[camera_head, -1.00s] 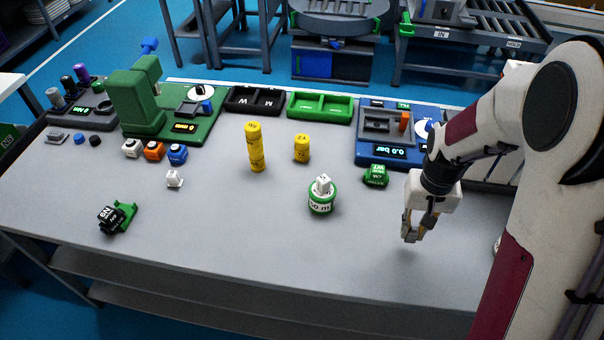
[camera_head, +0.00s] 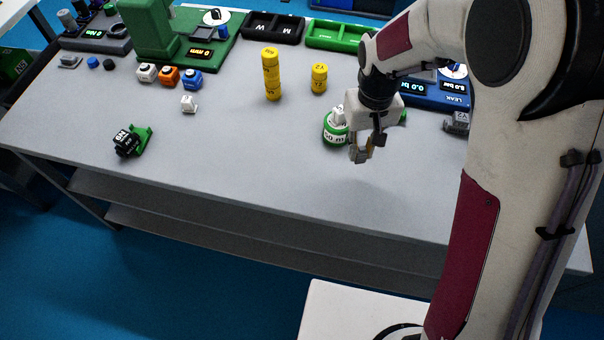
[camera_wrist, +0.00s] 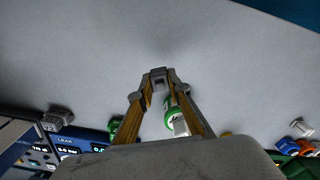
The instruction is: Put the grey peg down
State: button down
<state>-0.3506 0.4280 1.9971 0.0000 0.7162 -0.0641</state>
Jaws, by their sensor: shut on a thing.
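My gripper (camera_head: 360,155) hangs above the grey table, just in front of the green-and-white round piece (camera_head: 337,128). In the wrist view my gripper (camera_wrist: 158,85) is shut on a small grey piece, the grey peg (camera_wrist: 158,77), held at the fingertips. In the head view the peg is too small to tell from the fingertips. The tabletop (camera_wrist: 150,35) below the gripper looks bare. The green-and-white piece also shows in the wrist view (camera_wrist: 174,118), seen between the fingers, apart from the peg.
Two yellow cylinders, one tall (camera_head: 271,75) and one short (camera_head: 319,78), stand behind to the left. A black-and-green piece (camera_head: 130,141) lies at the left. A grey block (camera_head: 456,122) stands at the right. The table's front middle (camera_head: 250,165) is clear.

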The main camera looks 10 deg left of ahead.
jog(key=s+a+r+n, duration=0.2)
jog(key=a+n, duration=0.3)
jog(key=a, duration=0.1)
jog(key=s+a+r+n, duration=0.2)
jog(key=a+n, duration=0.3)
jog(key=a, duration=0.1)
jog(key=shift+a+n, duration=0.3)
jog(key=shift+n, duration=0.1)
jog(key=shift+r, duration=0.1)
jog(key=shift+f, duration=2.5)
jog(key=shift+f, duration=2.3)
jog(key=shift+f, duration=0.2)
